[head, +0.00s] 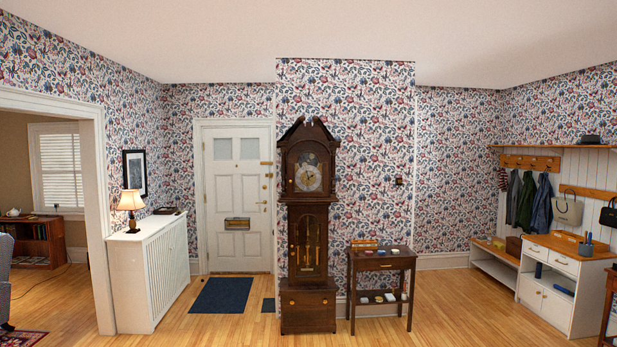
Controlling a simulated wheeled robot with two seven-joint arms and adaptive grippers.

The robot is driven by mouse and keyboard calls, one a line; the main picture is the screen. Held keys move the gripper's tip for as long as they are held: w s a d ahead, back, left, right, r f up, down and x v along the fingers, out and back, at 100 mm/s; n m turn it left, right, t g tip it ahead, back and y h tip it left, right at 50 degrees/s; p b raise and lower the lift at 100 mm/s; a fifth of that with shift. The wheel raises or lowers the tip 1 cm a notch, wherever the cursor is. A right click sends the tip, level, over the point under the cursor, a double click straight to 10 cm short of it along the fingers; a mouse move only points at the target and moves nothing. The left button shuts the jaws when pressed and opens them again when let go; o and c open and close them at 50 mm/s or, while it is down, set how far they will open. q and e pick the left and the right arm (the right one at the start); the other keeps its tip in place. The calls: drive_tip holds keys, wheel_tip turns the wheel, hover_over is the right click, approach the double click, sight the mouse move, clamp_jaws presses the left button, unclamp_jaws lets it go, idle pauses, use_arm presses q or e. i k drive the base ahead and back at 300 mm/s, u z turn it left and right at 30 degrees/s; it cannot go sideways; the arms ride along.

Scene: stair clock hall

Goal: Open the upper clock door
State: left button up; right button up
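A tall dark wooden grandfather clock (308,268) stands upright against the patterned wall, near the middle of the head view. Its upper clock door (309,172) covers a round pale dial and looks shut. A small knob seems to sit at the door's left edge, but it is too small to be sure. Below it is a narrow glazed section with brass-coloured weights, and a base with a round knob. The clock is some way off across the floor. Neither of my grippers is in view.
A small dark side table (381,262) with small items stands right of the clock. A white radiator cover (150,268) with a lamp is at left. A dark mat (222,295) lies before the white door (237,200). The wooden floor ahead is clear.

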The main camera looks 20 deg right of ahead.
sight(309, 172)
drive_tip(key=z, duration=0.15)
drive_tip(key=i, duration=5.9)
drive_tip(key=z, duration=0.4)
